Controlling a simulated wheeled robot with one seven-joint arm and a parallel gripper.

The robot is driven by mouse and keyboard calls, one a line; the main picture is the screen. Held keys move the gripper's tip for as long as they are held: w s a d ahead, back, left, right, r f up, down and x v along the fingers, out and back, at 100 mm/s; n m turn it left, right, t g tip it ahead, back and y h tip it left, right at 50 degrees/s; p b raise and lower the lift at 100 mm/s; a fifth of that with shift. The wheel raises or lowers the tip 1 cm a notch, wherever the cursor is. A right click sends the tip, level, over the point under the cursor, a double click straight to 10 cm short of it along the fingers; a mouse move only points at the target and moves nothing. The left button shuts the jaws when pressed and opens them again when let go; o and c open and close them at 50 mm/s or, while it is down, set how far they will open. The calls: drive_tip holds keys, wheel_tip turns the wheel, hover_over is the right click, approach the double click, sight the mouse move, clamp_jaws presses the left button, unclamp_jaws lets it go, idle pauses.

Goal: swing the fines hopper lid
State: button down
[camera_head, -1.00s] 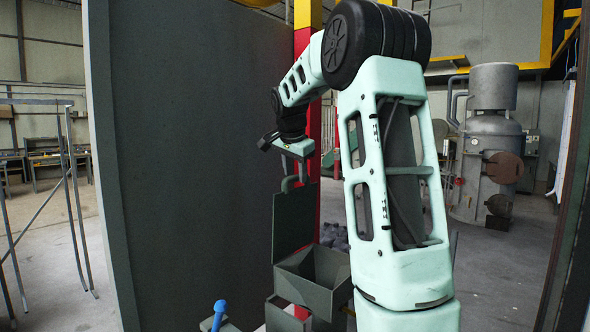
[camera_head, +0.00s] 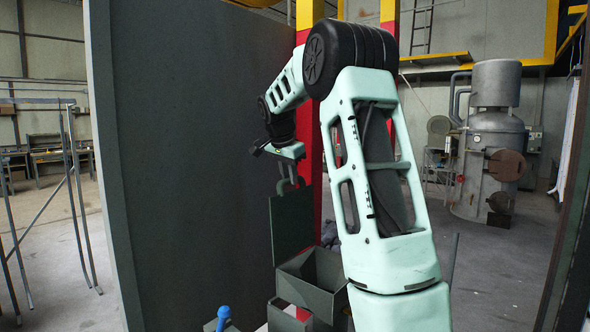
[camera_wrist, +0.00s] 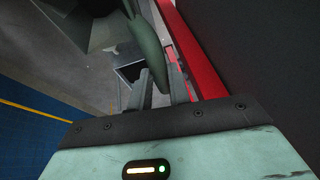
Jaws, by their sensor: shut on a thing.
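The fines hopper (camera_head: 316,283) is a dark grey-green open-topped box low in the head view. Its lid (camera_head: 292,224) is a flat panel of like colour, standing about upright at the back left of the opening. My gripper (camera_head: 288,182) is at the top edge of the lid, shut on the lid's handle. In the wrist view a green curved bar, seemingly the handle (camera_wrist: 148,45), passes between my fingers (camera_wrist: 160,88). The exact contact is small and partly hidden in the head view. My arm covers the hopper's right side.
A large dark panel (camera_head: 190,160) stands close behind and left of the lid. A red and yellow post (camera_head: 309,100) rises behind my gripper. A blue-tipped object (camera_head: 223,314) is at the bottom. A grey boiler-like tank (camera_head: 493,140) stands far right.

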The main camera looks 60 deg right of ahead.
drive_tip(key=shift+w, duration=0.35)
drive_tip(key=c, duration=1.3)
unclamp_jaws()
drive_tip(key=b+v, duration=0.2)
drive_tip(key=v, duration=1.5)
drive_tip(key=shift+w+r, duration=0.15)
drive_tip(key=shift+w, duration=0.05)
drive_tip(key=shift+a, duration=0.1)
